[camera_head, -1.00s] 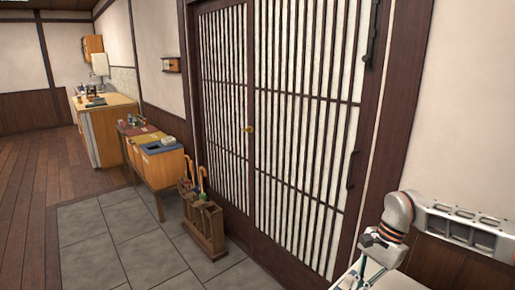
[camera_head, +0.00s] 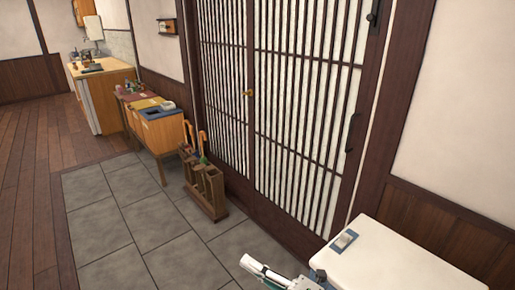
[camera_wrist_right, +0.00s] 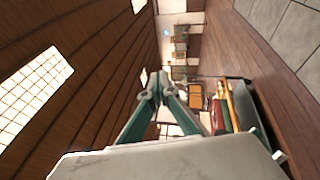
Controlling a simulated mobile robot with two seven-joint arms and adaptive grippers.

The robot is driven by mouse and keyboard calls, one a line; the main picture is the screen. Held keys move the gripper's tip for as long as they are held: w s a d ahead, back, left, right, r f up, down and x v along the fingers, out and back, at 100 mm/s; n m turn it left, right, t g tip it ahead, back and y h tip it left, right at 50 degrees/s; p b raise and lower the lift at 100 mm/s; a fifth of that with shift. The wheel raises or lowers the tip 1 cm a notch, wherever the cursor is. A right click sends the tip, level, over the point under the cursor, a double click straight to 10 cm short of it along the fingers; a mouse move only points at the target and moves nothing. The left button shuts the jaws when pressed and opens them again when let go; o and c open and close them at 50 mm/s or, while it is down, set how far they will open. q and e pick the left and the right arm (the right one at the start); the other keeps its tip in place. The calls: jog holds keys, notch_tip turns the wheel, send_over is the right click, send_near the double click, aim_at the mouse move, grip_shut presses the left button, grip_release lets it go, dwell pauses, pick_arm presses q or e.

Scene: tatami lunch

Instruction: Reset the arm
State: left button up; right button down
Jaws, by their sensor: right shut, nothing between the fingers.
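My right gripper (camera_head: 284,280) shows only in part at the bottom edge of the head view, as pale and teal pieces. In the right wrist view its two teal fingers (camera_wrist_right: 155,88) come together at their tips. It is shut with nothing between the fingers. Its lower part is cut off in the head view. My left gripper is not in view.
A white-topped unit (camera_head: 390,262) with a small switch-like object (camera_head: 345,241) stands at the lower right, close to my right gripper. A lattice door (camera_head: 280,110), an umbrella stand (camera_head: 207,190) and a wooden side table (camera_head: 163,134) line the wall. Grey floor tiles (camera_head: 120,225) are clear.

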jog(key=s+d+f+m+t+h, duration=0.35)
jog(key=d+f+m+h, duration=0.8)
jog(key=m, duration=0.65)
jog(key=s+d+f+m+g+h, duration=0.3)
jog(key=s+d+f+m, duration=0.6)
jog(key=f, duration=0.4)
jog(key=shift+s+d, duration=0.6)
jog(key=shift+s, duration=0.35)
